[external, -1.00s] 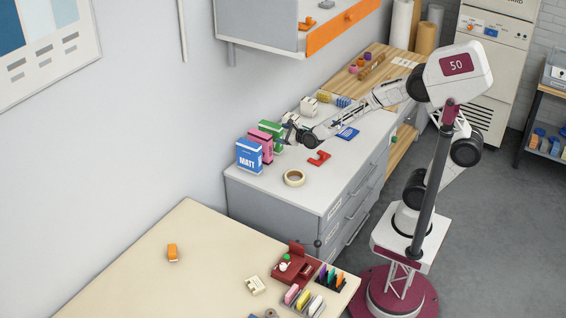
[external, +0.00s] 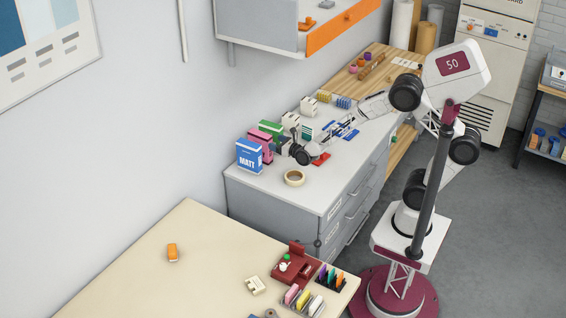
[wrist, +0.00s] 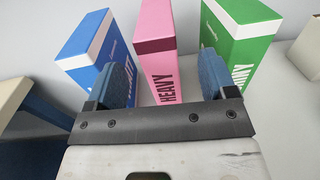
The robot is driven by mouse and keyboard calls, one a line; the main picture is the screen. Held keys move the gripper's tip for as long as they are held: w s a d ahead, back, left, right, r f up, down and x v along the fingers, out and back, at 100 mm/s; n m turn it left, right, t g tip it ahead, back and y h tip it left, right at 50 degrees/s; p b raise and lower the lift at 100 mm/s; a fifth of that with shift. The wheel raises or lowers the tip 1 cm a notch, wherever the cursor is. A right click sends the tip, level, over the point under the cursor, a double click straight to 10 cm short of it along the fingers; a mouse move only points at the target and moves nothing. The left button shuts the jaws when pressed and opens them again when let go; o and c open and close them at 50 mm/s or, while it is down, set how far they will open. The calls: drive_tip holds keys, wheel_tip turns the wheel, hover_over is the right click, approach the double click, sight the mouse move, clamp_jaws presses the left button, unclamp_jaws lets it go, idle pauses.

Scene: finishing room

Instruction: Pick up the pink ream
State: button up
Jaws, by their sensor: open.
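The pink ream (external: 261,146) stands upright on the grey cabinet top, between the blue ream (external: 249,155) and the green ream (external: 271,131). In the wrist view the pink ream (wrist: 159,55), marked HEAVY, stands ahead and shows between my two fingers. My gripper (wrist: 168,80) is open and empty, one blue-padded finger in front of the blue ream (wrist: 88,50) and the other in front of the green ream (wrist: 236,35). In the external view my gripper (external: 283,145) is close in front of the pink ream; contact cannot be told.
A tape roll (external: 294,178) lies near the cabinet's front edge. A red item (external: 321,159) and blue items (external: 347,131) lie on the top beside my arm. White boxes (external: 290,120) stand behind. A shelf with an orange edge (external: 343,27) hangs above.

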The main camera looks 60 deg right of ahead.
sight(264, 138)
drive_tip(key=shift+w, duration=1.2)
drive_tip(key=shift+w, duration=2.6)
drive_tip(key=shift+c, duration=0.3)
clamp_jaws()
